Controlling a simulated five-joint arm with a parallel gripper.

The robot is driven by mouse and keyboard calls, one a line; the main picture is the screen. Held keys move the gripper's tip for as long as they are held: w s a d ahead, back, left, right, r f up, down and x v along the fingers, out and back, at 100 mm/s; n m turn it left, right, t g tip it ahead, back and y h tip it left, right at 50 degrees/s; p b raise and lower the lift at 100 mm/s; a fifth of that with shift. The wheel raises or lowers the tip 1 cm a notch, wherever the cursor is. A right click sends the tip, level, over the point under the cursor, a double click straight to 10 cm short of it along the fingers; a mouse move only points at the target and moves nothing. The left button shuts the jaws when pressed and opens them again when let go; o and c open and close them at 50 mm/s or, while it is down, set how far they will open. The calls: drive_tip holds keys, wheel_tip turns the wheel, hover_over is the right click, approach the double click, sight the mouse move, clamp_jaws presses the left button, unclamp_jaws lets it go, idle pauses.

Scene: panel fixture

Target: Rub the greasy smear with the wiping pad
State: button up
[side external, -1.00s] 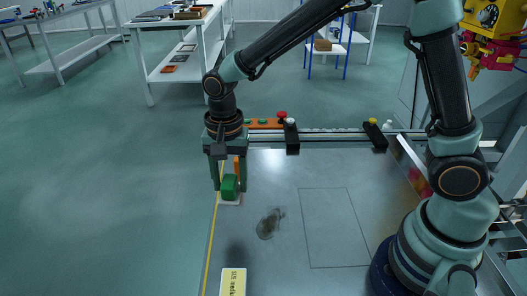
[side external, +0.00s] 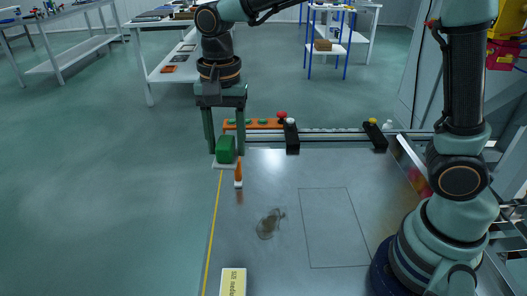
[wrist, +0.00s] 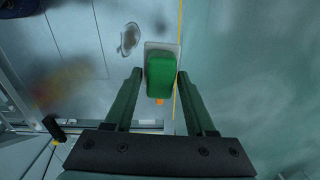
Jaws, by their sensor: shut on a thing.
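My gripper (side external: 225,152) is shut on the wiping pad, a green block (side external: 226,146) with a pale white base (side external: 222,165). The pad hangs level above the table's left edge, clear of the surface. In the wrist view the green block (wrist: 160,76) sits between the two fingers. The greasy smear (side external: 268,223) is a greyish-brown patch on the metal table (side external: 285,180), right of and nearer the camera than the pad. It also shows in the wrist view (wrist: 130,39), left of the pad, uncovered.
A small orange item with a white end (side external: 238,175) stands near the pad. An orange strip with buttons (side external: 258,123) and black clamps (side external: 291,136) line the back. A drawn rectangle (side external: 334,228) is empty.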

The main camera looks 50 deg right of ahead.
hover_over(272, 205)
wheel_tip(272, 205, down, 12)
drive_tip(key=shift+w+a+f, duration=0.15)
drive_tip(key=shift+f, duration=1.85)
drive_tip(key=shift+w+a+f, duration=0.1)
drive_tip(key=shift+a+f, duration=0.05)
drive_tip(key=shift+f, duration=1.8)
drive_tip(key=shift+s+a+f, duration=0.15)
drive_tip(key=shift+a, duration=0.15)
drive_tip(key=shift+c, duration=0.6)
drive_tip(key=shift+s+a+f, duration=0.1)
drive_tip(key=shift+s+a, duration=3.35)
drive_tip(key=shift+s, duration=0.05)
drive_tip(key=shift+w+d, duration=3.7)
drive_tip(key=shift+d, duration=0.15)
drive_tip(key=shift+s+d, duration=0.2)
drive_tip(key=shift+s, duration=0.15)
drive_tip(key=shift+s+a, duration=3.75)
drive_tip(key=shift+a, duration=0.15)
drive_tip(key=shift+w+d, duration=3.85)
drive_tip(key=shift+d, duration=0.05)
drive_tip(key=shift+r, duration=4.2)
